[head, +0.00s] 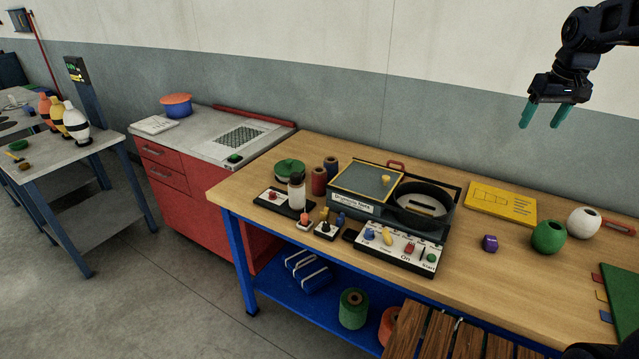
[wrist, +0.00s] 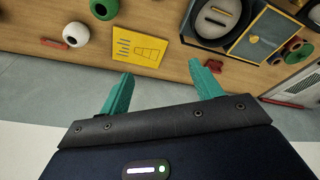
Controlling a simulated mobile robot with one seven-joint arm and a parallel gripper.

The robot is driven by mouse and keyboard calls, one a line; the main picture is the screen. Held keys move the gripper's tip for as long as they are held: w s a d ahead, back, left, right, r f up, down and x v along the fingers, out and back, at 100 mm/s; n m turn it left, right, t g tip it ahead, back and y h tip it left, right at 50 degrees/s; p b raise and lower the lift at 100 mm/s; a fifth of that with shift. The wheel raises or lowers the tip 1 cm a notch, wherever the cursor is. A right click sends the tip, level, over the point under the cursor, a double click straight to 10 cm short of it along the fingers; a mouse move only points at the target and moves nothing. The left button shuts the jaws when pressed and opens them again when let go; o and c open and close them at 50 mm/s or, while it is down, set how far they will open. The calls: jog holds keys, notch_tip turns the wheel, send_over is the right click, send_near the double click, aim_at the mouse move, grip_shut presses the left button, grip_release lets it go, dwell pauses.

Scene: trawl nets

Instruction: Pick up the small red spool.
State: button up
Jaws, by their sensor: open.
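A small dark red spool (head: 319,181) stands upright on the wooden workbench (head: 480,254), left of the lidded tray unit, with a dark blue spool (head: 331,167) just behind it. In the wrist view, a reddish shape (wrist: 294,42) near the right edge may be the same spool; it is too small to be sure. My gripper (head: 540,123) is up at the right, above the back of the bench and well apart from the spool. Its teal fingers also show in the wrist view (wrist: 160,68), spread with nothing between them.
A green lidded pot (head: 289,170) and a white-bodied bottle (head: 296,191) stand close to the red spool. The tray unit (head: 345,204) and a button panel (head: 398,249) lie to its right. Larger green (head: 353,308) and orange (head: 390,325) spools sit on the lower shelf.

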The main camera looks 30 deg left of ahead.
jog(key=w+a+f+n+g, duration=0.1)
jog(key=w+a+f+n, duration=0.15)
jog(key=a, duration=0.75)
jog(key=w+a+f+n, duration=0.1)
jog(key=w+a+f, duration=0.2)
jog(key=a, duration=0.7)
jog(key=w+a+f+n+g, duration=0.1)
jog(key=w+a+f+n, duration=0.15)
jog(key=a, duration=0.75)
jog(key=n+h, duration=0.1)
jog(key=n, duration=0.3)
send_near(319, 181)
jog(key=w+a+f, duration=0.2)
jog(key=w, duration=0.1)
jog(key=shift+g, duration=0.4)
jog(key=f, duration=1)
jog(key=shift+w+d, duration=0.1)
jog(key=shift+d, duration=0.2)
jog(key=shift+c, duration=0.4)
jog(key=c, duration=0.7)
